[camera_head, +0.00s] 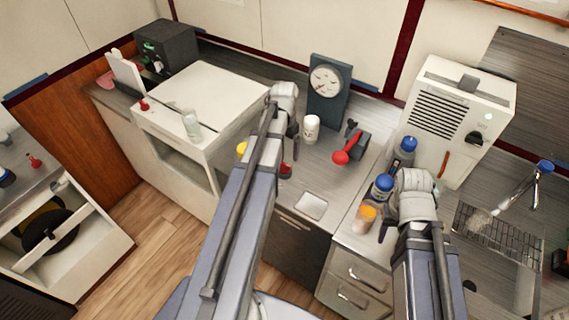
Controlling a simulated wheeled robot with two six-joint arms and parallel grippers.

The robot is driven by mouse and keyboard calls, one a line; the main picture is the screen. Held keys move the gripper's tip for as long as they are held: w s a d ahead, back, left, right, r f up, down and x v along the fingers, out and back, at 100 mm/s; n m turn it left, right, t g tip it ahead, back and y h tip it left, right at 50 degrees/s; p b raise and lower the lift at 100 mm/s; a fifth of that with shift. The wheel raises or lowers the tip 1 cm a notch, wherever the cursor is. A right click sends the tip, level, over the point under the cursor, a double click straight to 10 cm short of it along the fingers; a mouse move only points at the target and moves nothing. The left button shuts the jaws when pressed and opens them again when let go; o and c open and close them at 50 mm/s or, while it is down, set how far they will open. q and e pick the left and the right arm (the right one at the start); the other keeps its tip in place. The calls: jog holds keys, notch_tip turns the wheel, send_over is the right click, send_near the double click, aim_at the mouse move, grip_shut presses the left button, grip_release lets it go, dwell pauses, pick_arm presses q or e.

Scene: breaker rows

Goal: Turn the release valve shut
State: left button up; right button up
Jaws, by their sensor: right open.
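The release valve is most likely the dark grey block (357,145) on the back counter, with a red handle (346,150) that slants down to the left. A round dial gauge (326,82) on a dark upright panel stands just behind it. My right gripper (388,222) is open, low at the right and partly hidden by its own wrist. It is beside the orange-capped jar and the blue-capped bottles, well apart from the red handle.
A white jar (311,128) stands left of the valve. Blue-capped bottles (382,188) and an orange-capped jar (365,218) line the right counter. A white vented cabinet (456,112) stands behind them. A wire rack (497,238) and tap (536,182) are at far right.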

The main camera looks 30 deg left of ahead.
aim_at(285, 164)
pick_arm(q)
notch_tip(285, 164, down, 7)
jog(key=b, duration=0.6)
pick_arm(e)
notch_tip(285, 164, down, 7)
jog(key=shift+r, duration=0.1)
pick_arm(q)
jog(key=shift+r, duration=0.1)
jog(key=shift+c, duration=0.2)
jog(key=c, duration=1.3)
jog(key=shift+c, duration=0.2)
